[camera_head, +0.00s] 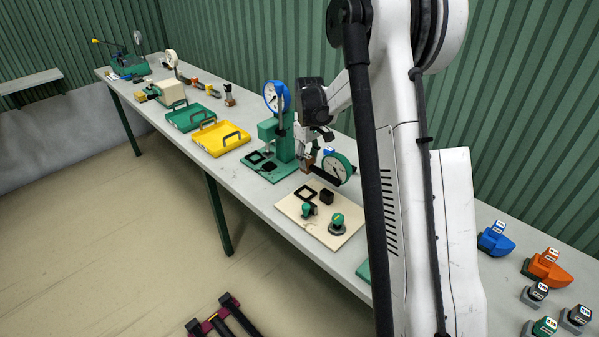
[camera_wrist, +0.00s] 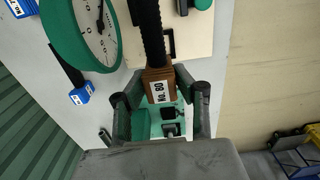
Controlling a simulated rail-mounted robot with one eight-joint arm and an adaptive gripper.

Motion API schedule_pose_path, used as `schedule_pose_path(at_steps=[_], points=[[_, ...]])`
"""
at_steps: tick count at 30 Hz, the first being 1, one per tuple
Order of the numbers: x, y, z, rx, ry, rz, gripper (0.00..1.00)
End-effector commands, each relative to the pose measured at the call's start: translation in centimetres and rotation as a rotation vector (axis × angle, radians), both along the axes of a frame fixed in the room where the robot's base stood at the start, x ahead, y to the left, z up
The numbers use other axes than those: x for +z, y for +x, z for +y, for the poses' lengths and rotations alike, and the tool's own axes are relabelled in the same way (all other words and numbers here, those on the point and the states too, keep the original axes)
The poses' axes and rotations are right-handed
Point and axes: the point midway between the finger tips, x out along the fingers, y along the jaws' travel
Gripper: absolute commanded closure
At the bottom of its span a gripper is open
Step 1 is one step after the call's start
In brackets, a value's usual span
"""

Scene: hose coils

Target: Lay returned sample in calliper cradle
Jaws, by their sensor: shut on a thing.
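My gripper (camera_wrist: 160,95) is shut on a brown block marked "No. 60" (camera_wrist: 158,86), which carries a length of black ribbed hose (camera_wrist: 150,35). The hose runs away from the fingers toward the top of the wrist view. In the head view my gripper (camera_head: 312,148) is beside the green-rimmed dial calliper (camera_head: 338,167), with the brown block (camera_head: 308,163) below the fingers. The white calliper dial (camera_wrist: 92,28) is left of the hose in the wrist view, with a blue-tagged part (camera_wrist: 80,94) below it. I cannot pick out the cradle clearly or tell whether the hose touches it.
A green stand with a blue dial (camera_head: 277,97) is close on the left. A cream board (camera_head: 343,238) with black frames and green-topped pieces lies in front. Yellow (camera_head: 222,150) and green (camera_head: 190,127) trays are farther left. My arm hides part of the bench.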

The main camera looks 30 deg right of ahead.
Motion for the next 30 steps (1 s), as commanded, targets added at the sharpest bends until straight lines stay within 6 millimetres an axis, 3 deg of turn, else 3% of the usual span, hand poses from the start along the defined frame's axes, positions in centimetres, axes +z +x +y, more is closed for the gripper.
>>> schedule_pose_path(at_steps=[1,7,30], points=[[-1.5,0.0,0.0,0.0,0.0,0.0,1.0],[-3.4,0.0,0.0,0.0,0.0,0.0,1.0],[-4.0,0.0,0.0,0.0,0.0,0.0,1.0]])
